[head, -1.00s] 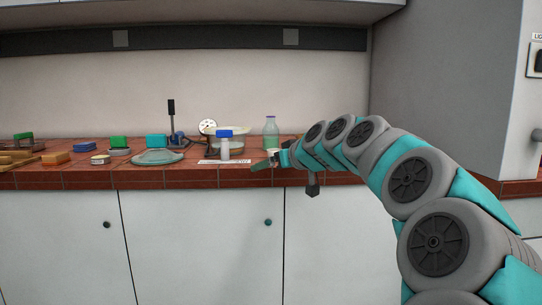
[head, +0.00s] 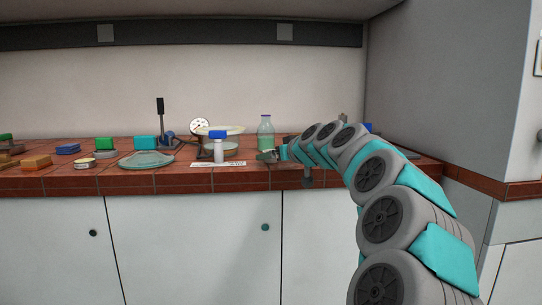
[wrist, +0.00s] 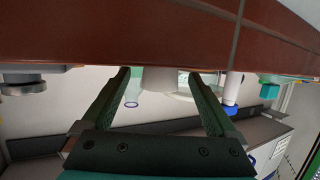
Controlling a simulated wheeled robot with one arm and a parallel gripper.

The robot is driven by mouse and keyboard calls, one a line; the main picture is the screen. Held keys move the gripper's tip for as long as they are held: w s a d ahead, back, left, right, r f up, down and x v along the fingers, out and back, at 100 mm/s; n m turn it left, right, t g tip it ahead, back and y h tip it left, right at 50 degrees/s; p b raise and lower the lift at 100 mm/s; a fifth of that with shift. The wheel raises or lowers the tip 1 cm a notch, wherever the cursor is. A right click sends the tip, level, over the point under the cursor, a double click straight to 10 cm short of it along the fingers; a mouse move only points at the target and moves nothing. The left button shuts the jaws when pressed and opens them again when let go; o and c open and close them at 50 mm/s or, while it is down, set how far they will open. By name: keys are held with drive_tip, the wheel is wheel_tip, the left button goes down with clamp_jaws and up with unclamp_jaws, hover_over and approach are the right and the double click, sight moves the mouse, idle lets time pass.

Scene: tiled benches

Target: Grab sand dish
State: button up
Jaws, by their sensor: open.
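A pale cream, sand-coloured dish (head: 222,131) sits on the tiled bench behind a small white bottle with a blue cap (head: 219,148); I take it as the sand dish, partly hidden. My gripper (head: 266,156) is low at the bench's front edge, right of the dish and in front of a clear green bottle (head: 265,135). In the upside-down wrist view my gripper (wrist: 160,78) has its two green fingers spread with nothing held. The clear bottle (wrist: 131,90) and a pale shape show beyond and between the fingers, apart from them.
A white label (head: 217,164) lies at the front. The red tiled bench edge (head: 160,184) runs close to my gripper.

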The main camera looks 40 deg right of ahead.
drive_tip(key=shift+x, duration=1.1)
drive_tip(key=c, duration=1.4)
drive_tip(key=shift+c, duration=0.2)
